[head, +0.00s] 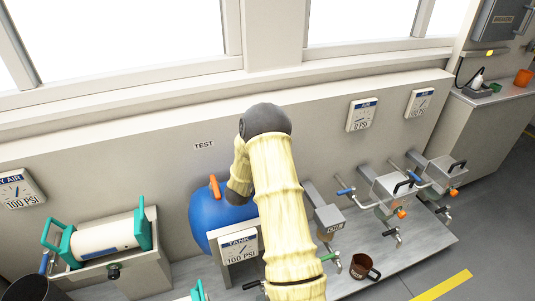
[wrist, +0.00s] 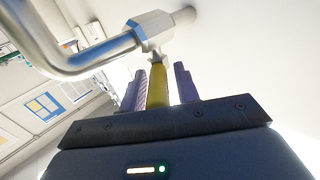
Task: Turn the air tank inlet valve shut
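In the wrist view a yellow valve handle (wrist: 157,87) hangs from a metal valve fitting (wrist: 153,32) on a silver pipe (wrist: 75,62). My gripper (wrist: 159,88) is open, with one purple finger on each side of the handle. The left finger is close to the handle, and a clear gap shows at the right finger. The handle is between the fingers but not clamped. In the head view the blue air tank (head: 207,217) stands left of my arm, with an orange handle (head: 214,187) on top. My arm hides the gripper and the yellow handle there.
A tank gauge (head: 238,248) stands in front of the tank. A teal-framed cylinder (head: 103,240) is at left. Pipes with blue handles (head: 346,191) and grey boxes (head: 392,185) are at right. A brown mug (head: 363,268) stands on the bench. A wall (head: 110,160) runs behind.

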